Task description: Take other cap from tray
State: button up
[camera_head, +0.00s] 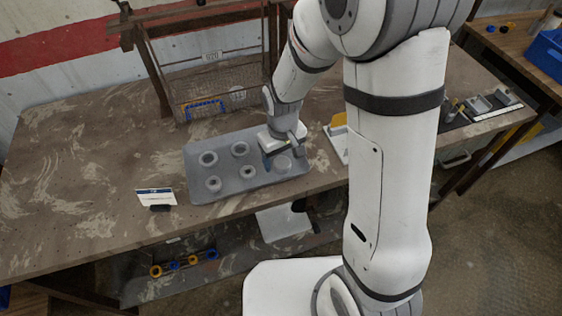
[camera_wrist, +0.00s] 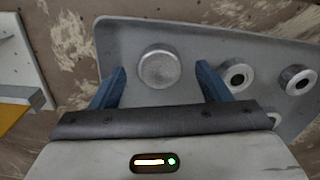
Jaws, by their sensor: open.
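The grey tray (camera_head: 225,188) lies flat on the workbench and holds several round grey pieces. A solid round cap (camera_wrist: 159,69) sits on the tray in the wrist view, between and beyond my two blue fingertips. In the head view this cap (camera_head: 283,163) shows just under my gripper (camera_head: 282,155). My gripper is open and empty above the tray's right part; its fingertips also show in the wrist view (camera_wrist: 160,82). Ring-shaped pieces with dark holes, such as one ring (camera_wrist: 238,75), sit to the right of the fingers in the wrist view.
A wire rack (camera_head: 210,90) stands behind the tray. A white and yellow fixture (camera_head: 338,138) is right of the tray. A small sign (camera_head: 156,197) stands at the left front. The bench's left side (camera_head: 80,170) is mostly clear.

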jog(key=shift+f, duration=0.85)
jog(key=c, duration=1.1)
